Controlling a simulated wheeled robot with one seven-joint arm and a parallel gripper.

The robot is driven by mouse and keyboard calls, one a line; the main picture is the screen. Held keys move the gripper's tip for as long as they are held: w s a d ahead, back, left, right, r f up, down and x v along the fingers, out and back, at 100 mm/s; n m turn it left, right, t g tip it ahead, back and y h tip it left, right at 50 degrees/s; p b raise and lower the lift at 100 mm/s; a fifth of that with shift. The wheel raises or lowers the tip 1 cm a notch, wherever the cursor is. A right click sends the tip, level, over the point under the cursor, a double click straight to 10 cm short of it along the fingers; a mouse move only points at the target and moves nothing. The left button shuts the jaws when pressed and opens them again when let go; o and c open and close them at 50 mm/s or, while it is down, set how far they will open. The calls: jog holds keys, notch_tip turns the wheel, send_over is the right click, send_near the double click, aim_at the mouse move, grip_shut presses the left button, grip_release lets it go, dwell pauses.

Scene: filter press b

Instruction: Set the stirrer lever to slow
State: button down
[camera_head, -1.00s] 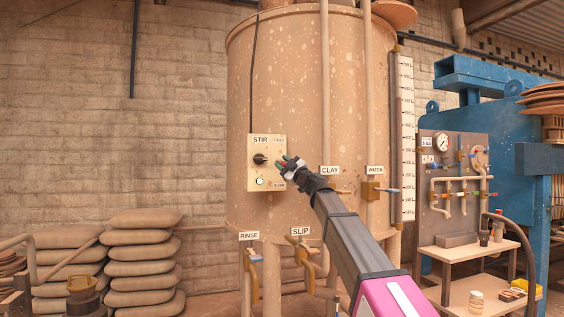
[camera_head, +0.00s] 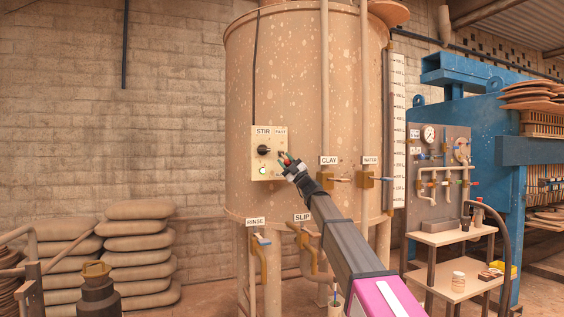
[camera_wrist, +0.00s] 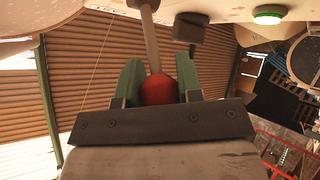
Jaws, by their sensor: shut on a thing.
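The stirrer panel (camera_head: 259,176) is a cream box on the tank, marked STIR, with FAST at its upper right. No SLOW label can be read now; my gripper covers the lower right. My gripper (camera_head: 284,157) is at the panel's right side. In the wrist view, the stirrer lever shows as a pale rod (camera_wrist: 150,40) ending in a red ball knob (camera_wrist: 158,92). The green fingers of my gripper (camera_wrist: 159,78) are shut on either side of that knob. The lever's exact setting is hard to read in the head view.
A black dial (camera_head: 263,150) and a round lamp (camera_head: 263,170) sit left of the lever. CLAY (camera_head: 329,160) and WATER (camera_head: 370,160) valves are close to the right of my arm. RINSE and SLIP valves hang below. Stacked sacks (camera_head: 140,255) stand left.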

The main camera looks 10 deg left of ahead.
jog(key=c, duration=0.8)
grip_release()
jog(key=v, duration=1.1)
jog(key=shift+s, duration=0.15)
